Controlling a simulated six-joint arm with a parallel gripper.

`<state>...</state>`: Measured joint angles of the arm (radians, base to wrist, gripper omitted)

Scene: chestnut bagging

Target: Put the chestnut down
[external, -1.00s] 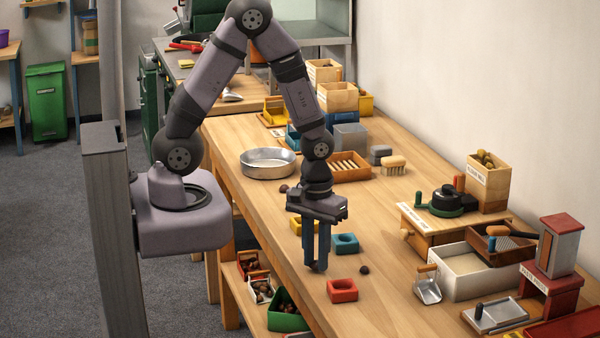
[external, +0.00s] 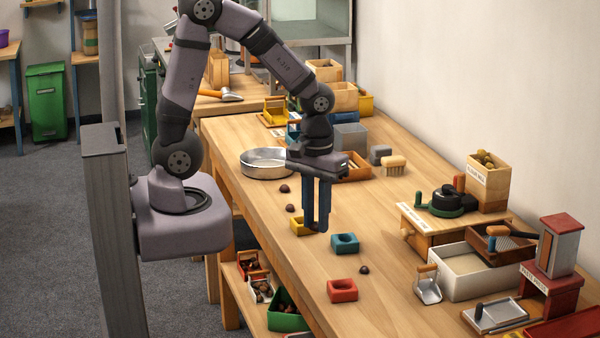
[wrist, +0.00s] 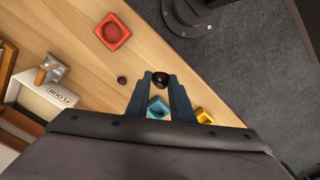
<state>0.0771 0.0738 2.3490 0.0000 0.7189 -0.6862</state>
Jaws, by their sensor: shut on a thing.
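My gripper (external: 316,228) points straight down above the wooden table, behind the blue block and right of the yellow block in the external view. In the wrist view my gripper (wrist: 160,78) is shut on a dark brown chestnut (wrist: 160,83) between its blue fingertips. The external view does not clearly show the held chestnut. Another chestnut (external: 364,269) lies on the table between the blue and red blocks; it also shows in the wrist view (wrist: 122,80). Two more chestnuts, one farther back (external: 285,188) and one nearer (external: 290,208), lie left of the fingers.
Hollowed blocks stand nearby: yellow (external: 300,229), blue (external: 345,250) and red (external: 342,296). A round metal pan (external: 267,175) stands behind. A scoop (external: 428,290) and a white bin (external: 455,285) stand at the right. Bare table lies between the blocks and the right-hand items.

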